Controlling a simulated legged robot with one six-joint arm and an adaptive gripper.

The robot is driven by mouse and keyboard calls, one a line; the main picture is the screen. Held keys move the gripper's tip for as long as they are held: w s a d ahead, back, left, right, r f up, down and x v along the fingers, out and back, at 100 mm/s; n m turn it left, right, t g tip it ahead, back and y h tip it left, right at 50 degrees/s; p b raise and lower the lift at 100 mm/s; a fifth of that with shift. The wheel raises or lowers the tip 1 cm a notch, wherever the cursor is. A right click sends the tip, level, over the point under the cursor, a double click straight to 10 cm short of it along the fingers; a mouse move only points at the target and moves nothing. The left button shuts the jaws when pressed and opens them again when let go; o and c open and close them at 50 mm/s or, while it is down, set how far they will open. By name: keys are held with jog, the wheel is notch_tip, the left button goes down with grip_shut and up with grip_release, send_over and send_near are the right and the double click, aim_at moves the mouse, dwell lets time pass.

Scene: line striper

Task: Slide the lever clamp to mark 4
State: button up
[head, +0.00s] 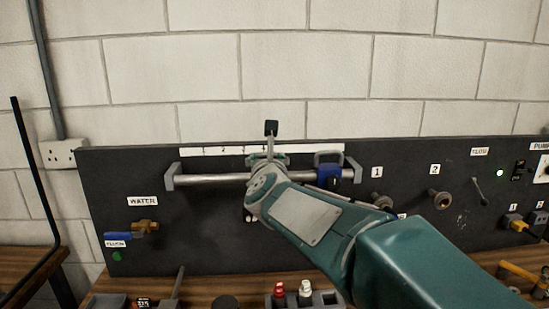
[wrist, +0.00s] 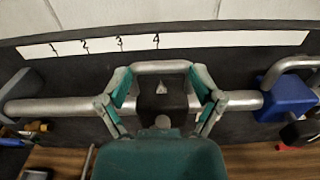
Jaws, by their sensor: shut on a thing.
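The lever clamp is a dark block (wrist: 165,101) with a silver loop handle and a small pale pointer, sitting on the silver rail (wrist: 55,108). My gripper (wrist: 162,98) has one finger on each side of the block and is shut on it. In the wrist view the pointer appears just right of the tick under mark 4 (wrist: 155,40) on the white number strip (wrist: 230,39). In the head view my gripper (head: 267,165) and arm hide the clamp and part of the rail (head: 212,180).
A blue clamp (wrist: 287,95) with a grey loop sits on the rail to the right, also in the head view (head: 328,178), with a short gap from my gripper. The rail is bare to the left, up to its end bracket (head: 171,177). A brass water valve (head: 146,227) is lower left.

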jog(key=shift+a, duration=0.5)
jog(key=o, duration=1.1)
jog(key=shift+w+f, duration=0.15)
jog(key=shift+w+d, duration=0.1)
jog(key=shift+d, duration=0.45)
jog(key=s, duration=1.2)
jog(key=shift+a, duration=0.1)
